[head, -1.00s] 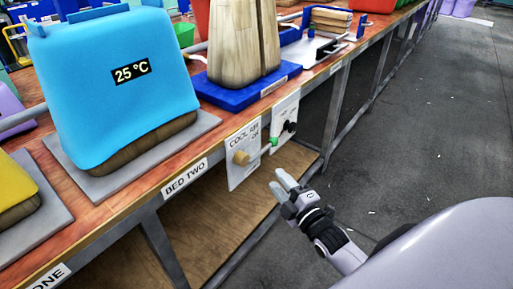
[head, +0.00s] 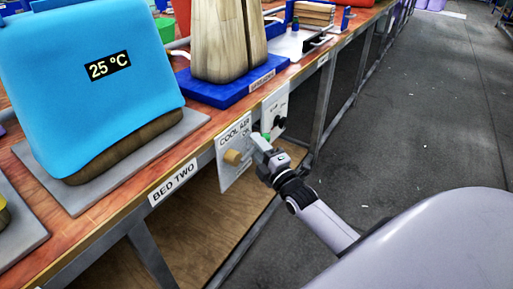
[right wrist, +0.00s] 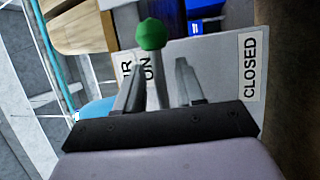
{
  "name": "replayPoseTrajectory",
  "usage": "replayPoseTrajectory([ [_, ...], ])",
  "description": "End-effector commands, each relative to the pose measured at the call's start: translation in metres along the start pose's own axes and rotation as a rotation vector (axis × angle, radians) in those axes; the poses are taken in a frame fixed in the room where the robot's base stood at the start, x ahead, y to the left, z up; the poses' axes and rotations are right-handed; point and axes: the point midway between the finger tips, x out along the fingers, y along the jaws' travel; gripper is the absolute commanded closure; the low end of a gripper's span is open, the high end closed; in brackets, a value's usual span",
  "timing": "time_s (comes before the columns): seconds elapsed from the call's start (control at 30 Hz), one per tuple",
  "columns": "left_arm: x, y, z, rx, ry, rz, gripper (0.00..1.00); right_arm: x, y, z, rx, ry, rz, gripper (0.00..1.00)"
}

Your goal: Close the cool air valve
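A "CLOSED" label (right wrist: 250,68) sits on the panel at the right of that view. My left gripper is not in view.
A second white panel (head: 275,113) with a black knob (head: 279,123) is just beyond. Above, the wooden table (head: 140,185) carries a blue press cover (head: 100,110) reading 25 °C and a blue base (head: 215,92) with wooden blocks. The floor at right is clear.

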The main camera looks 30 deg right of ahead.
Motion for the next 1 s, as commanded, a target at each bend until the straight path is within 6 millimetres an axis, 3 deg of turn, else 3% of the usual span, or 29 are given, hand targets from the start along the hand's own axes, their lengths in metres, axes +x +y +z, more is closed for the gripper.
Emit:
replayPoseTrajectory([
  [0.3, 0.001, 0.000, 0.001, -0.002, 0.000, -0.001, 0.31, 0.003, 0.000, 0.000, 0.000, 0.000, -0.002, 0.62],
  [0.43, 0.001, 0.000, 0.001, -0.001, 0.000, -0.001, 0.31, 0.003, 0.000, 0.000, 0.000, 0.000, -0.001, 1.00],
  [0.77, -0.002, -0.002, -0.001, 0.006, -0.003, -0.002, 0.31, 0.002, 0.000, 0.000, 0.015, -0.003, -0.007, 1.00],
  [1.0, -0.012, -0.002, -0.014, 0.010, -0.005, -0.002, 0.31, -0.004, -0.003, -0.001, 0.106, -0.023, -0.046, 1.00],
])
